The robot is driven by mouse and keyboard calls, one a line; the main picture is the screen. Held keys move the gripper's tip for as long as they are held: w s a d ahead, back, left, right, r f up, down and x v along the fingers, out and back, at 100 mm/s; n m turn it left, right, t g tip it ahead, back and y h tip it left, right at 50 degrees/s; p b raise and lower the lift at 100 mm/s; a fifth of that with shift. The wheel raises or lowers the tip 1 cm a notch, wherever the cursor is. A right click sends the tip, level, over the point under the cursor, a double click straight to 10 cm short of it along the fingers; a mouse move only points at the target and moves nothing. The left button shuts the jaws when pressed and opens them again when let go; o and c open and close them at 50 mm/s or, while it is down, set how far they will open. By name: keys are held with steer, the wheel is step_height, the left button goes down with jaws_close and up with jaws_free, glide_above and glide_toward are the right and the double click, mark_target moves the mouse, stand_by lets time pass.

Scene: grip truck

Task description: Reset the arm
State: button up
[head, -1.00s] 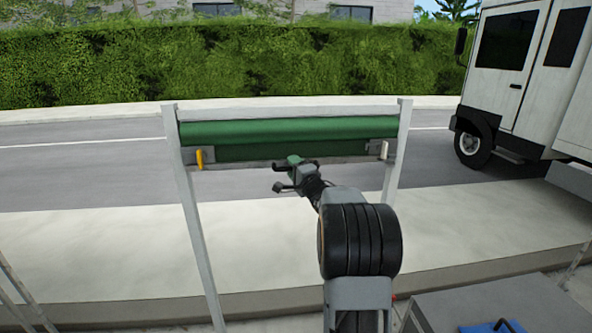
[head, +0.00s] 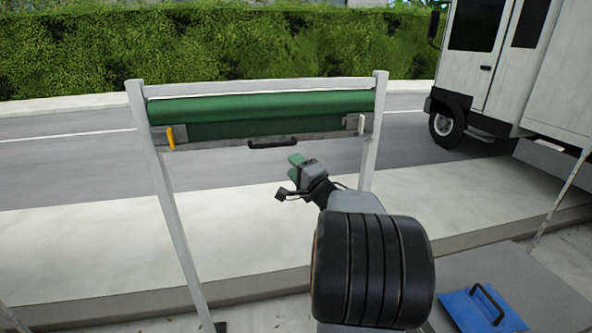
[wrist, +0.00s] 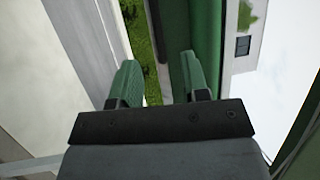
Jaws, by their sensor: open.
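My gripper (head: 294,167) is in the middle of the head view, with green fingertips and a grey body. It is open and empty. It sits just below and in front of a dark bar handle (head: 273,142) on the lower edge of a green rolled awning or shutter (head: 262,104) in a light metal frame. A gap shows between gripper and handle. In the wrist view the two green fingers (wrist: 158,85) stand apart with nothing between them. A green strip of the roll (wrist: 207,45) passes beyond the right finger.
The frame's left post (head: 172,215) and right post (head: 372,135) flank my arm. A yellow tab (head: 171,137) hangs at the left end of the roll. A white truck (head: 480,75) stands at the right. A blue lid with a handle (head: 482,311) lies on a grey surface at lower right.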

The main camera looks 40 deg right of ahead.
steer(key=shift+s, duration=0.1)
stand_by(0.6)
steer(key=s+d+f+n+g+h, duration=0.2)
steer(key=s+f+n+g+h, duration=0.1)
steer(key=f+g, duration=0.25)
steer(key=s+d+f+n+g+h, duration=0.2)
steer(key=s+f+g+h, duration=0.1)
steer(key=f+g, duration=0.25)
steer(key=s+a+f+n+g+y, duration=0.1)
steer(key=s+a+n, duration=0.4)
steer(key=a, duration=0.9)
steer(key=s+a+f+n+g+y, duration=0.1)
steer(key=s+a+n+g+y, duration=0.2)
steer(key=a, duration=1.2)
steer(key=s+n+y, duration=0.3)
steer(key=n, duration=0.1)
steer(key=shift+a+f+n+g, duration=0.2)
steer(key=shift+n+g, duration=0.1)
steer(key=shift+g, duration=0.1)
